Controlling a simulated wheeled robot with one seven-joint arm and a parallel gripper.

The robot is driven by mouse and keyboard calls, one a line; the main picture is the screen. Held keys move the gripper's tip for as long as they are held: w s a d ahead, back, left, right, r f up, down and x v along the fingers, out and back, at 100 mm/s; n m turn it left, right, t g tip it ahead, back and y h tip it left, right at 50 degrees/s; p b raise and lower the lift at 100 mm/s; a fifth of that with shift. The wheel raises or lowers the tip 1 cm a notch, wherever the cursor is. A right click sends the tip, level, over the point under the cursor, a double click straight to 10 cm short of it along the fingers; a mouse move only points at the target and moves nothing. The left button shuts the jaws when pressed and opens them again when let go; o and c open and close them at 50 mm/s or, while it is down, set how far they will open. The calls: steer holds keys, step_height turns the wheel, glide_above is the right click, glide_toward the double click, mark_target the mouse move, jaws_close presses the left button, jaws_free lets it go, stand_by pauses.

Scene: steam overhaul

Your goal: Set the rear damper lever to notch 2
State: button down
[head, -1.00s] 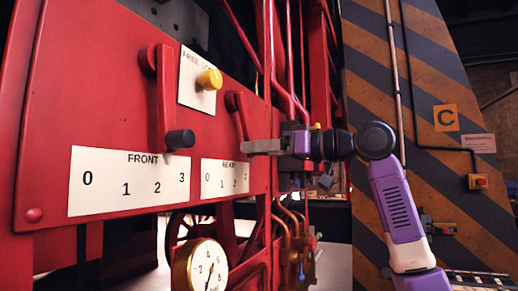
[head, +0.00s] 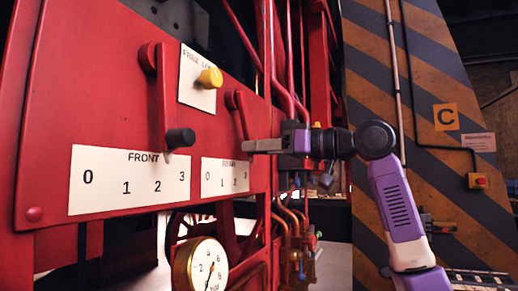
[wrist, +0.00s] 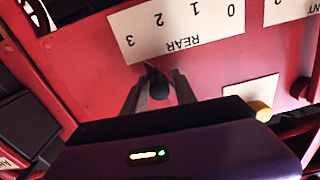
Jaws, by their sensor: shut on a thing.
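The red rear damper lever (head: 239,112) sits on the red panel, slanting down to the right towards my gripper (head: 251,147). Its dark knob (wrist: 158,86) shows between the two fingers in the wrist view, and my gripper (wrist: 157,80) is shut on it. The white rear scale plate (head: 224,178) lies below, marked 0 to 3. It shows upside down in the wrist view (wrist: 180,28), with the knob near the 2 and 3 end. I cannot tell exactly which notch the lever is at. The fingers hide the knob in the head view.
The front lever (head: 164,98) hangs to the left over its own plate (head: 127,178). A yellow knob (head: 210,78) stands out from the panel between the levers. A pressure gauge (head: 203,267) is below. Red pipes and posts (head: 270,60) rise close behind my gripper.

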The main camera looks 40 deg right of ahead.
steer(key=shift+d, duration=0.15)
stand_by(0.5)
steer(key=shift+s+a+f+m, duration=0.15)
steer(key=shift+a+m, duration=0.2)
steer(key=shift+s+a+f+m, duration=0.1)
steer(key=shift+a+m, duration=0.25)
steer(key=shift+s+a+f+m+b, duration=0.15)
steer(key=shift+s+a+m+b, duration=0.15)
steer(key=shift+a+m, duration=0.55)
steer(key=shift+d, duration=0.1)
steer(key=c, duration=1.2)
jaws_free()
